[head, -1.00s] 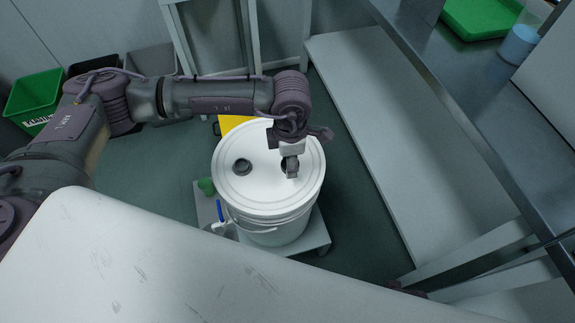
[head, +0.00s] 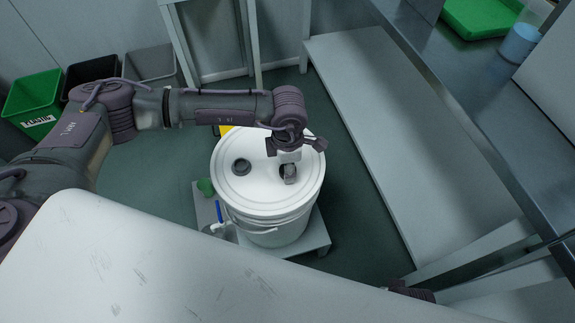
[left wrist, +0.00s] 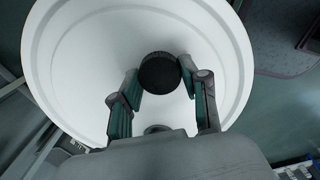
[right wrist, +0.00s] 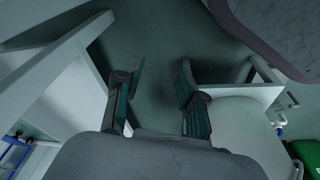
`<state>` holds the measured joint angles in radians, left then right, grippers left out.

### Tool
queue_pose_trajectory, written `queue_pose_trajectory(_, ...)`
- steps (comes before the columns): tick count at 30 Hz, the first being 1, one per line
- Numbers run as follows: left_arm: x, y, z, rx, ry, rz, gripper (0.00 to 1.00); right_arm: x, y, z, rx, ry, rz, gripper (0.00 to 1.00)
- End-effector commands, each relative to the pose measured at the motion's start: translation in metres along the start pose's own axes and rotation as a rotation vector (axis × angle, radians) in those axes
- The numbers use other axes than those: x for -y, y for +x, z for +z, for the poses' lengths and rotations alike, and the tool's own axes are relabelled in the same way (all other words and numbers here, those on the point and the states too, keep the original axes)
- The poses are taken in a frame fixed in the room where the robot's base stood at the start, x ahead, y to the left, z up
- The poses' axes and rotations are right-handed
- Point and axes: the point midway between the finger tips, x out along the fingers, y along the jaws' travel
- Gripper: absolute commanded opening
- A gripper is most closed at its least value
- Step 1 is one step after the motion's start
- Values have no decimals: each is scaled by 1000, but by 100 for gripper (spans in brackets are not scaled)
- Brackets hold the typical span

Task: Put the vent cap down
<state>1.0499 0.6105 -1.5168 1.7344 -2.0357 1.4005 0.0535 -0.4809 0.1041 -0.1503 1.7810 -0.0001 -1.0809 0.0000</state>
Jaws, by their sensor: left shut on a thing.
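The vent cap (left wrist: 159,73) is a round black disc between the fingertips of my left gripper (left wrist: 158,77) in the left wrist view. My left gripper (head: 288,174) is shut on it, over the right part of the white bucket lid (head: 262,195) in the head view. The fingers largely hide the cap there, and I cannot tell whether it touches the lid. A dark round fitting (head: 242,167) sits on the lid to the left. My right gripper (right wrist: 158,80) is open and empty in the right wrist view, away from the bucket.
A white scuffed surface (head: 150,265) fills the lower left. A long low shelf (head: 365,120) and a metal counter (head: 500,110) are at right. Bins (head: 30,100) stand at back left.

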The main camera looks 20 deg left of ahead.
Motion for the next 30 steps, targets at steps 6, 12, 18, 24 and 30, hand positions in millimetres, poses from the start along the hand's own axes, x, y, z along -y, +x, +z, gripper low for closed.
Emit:
queue_pose_trajectory(6,0,0,0,0,0,0,70,0,-6,-5,-16,0,0,40)
queue_pose_trajectory(12,0,0,0,0,0,0,70,-1,-4,-4,-14,0,1,40)
queue_pose_trajectory(18,0,-6,0,1,0,0,70,-3,1,-7,-20,-1,5,40)
queue_pose_trajectory(24,-1,-47,0,3,0,2,70,-2,16,4,-6,-3,3,40)
queue_pose_trajectory(30,0,-90,1,3,2,2,70,0,28,13,2,-4,1,40)
